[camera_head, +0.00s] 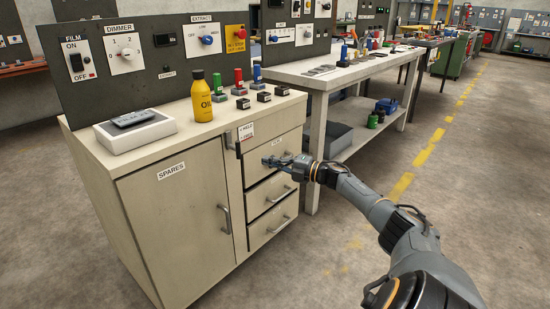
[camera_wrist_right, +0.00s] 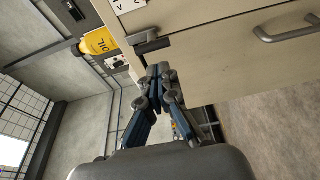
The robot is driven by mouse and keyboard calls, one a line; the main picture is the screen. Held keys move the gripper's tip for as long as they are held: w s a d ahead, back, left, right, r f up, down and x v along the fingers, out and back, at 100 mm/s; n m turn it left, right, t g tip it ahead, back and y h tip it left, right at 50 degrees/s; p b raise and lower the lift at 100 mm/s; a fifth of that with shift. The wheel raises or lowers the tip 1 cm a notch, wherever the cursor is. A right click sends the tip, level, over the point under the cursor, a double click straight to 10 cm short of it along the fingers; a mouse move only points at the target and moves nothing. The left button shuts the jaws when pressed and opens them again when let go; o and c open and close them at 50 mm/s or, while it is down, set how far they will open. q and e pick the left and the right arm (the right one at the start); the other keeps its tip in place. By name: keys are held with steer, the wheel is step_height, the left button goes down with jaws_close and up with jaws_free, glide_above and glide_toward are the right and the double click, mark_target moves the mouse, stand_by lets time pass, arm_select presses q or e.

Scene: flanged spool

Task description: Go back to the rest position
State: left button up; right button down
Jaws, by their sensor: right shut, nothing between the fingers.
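My right gripper (camera_head: 274,161) is in front of the cabinet's (camera_head: 188,197) top drawer (camera_head: 262,150) in the head view, its arm coming in from the lower right. In the right wrist view its fingers (camera_wrist_right: 160,76) are together and empty, close to a dark handle or latch (camera_wrist_right: 152,46) at the drawer edge. I cannot tell whether they touch it. The drawers look closed. My left gripper is not in view.
A yellow oil bottle (camera_head: 201,97), a white box with a grey device (camera_head: 136,130) and small coloured parts stand on the cabinet top. A workbench (camera_head: 349,73) stands behind to the right. The floor (camera_head: 480,180) at the right is clear.

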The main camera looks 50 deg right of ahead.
steer(key=shift+s+d+f, duration=0.1)
steer(key=shift+s+d, duration=0.3)
steer(key=shift+s, duration=0.1)
